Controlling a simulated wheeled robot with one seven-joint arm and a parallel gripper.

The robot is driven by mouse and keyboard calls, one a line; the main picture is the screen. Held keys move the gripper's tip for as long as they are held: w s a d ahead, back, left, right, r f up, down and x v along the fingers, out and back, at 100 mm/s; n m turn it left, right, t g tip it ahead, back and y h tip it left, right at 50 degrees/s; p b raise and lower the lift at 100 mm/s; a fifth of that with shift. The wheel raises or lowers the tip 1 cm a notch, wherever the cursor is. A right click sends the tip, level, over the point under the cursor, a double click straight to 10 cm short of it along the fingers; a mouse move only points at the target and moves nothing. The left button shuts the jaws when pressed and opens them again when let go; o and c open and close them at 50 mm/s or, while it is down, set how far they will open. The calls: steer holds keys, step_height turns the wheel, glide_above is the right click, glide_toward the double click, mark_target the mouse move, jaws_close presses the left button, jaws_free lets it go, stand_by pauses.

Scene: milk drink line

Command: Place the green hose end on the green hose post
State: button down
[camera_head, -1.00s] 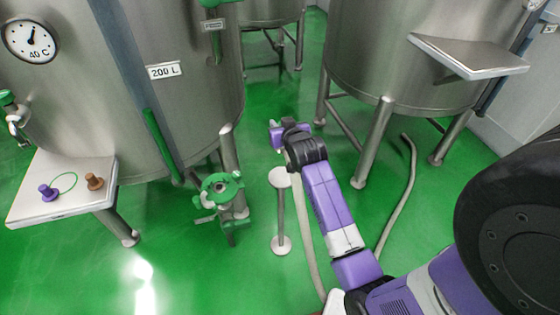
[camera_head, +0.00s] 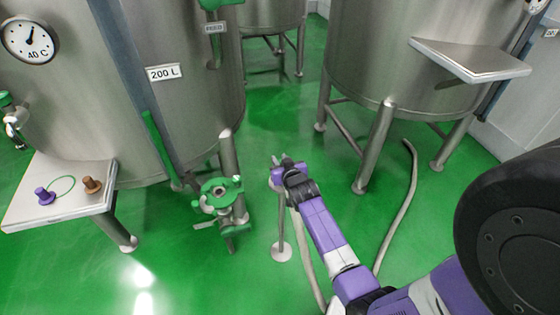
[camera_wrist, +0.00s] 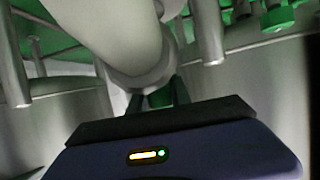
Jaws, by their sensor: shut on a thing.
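My gripper (camera_head: 282,163) is low at the top of a slim grey post (camera_head: 281,222) with a round base on the floor. The gripper and wrist partly cover the post's top plate, so I cannot tell whether the hose end touches it. In the wrist view my gripper (camera_wrist: 160,97) is shut on the hose end, with a bit of green showing between the fingers. The pale hose (camera_wrist: 115,30) fills the upper middle there. In the head view the hose (camera_head: 304,255) runs down beside my arm to the floor.
A green-handled valve outlet (camera_head: 219,197) stands just left of the post, under the 200 L tank (camera_head: 190,110). A second tank's leg (camera_head: 374,150) is to the right. Another hose length (camera_head: 399,215) lies on the floor at right. A side shelf (camera_head: 65,205) holds small fittings.

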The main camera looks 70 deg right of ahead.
steer(key=shift+r, duration=0.1)
steer(key=c, duration=1.2)
jaws_free()
steer(key=shift+f, duration=0.2)
steer(key=shift+r, duration=0.1)
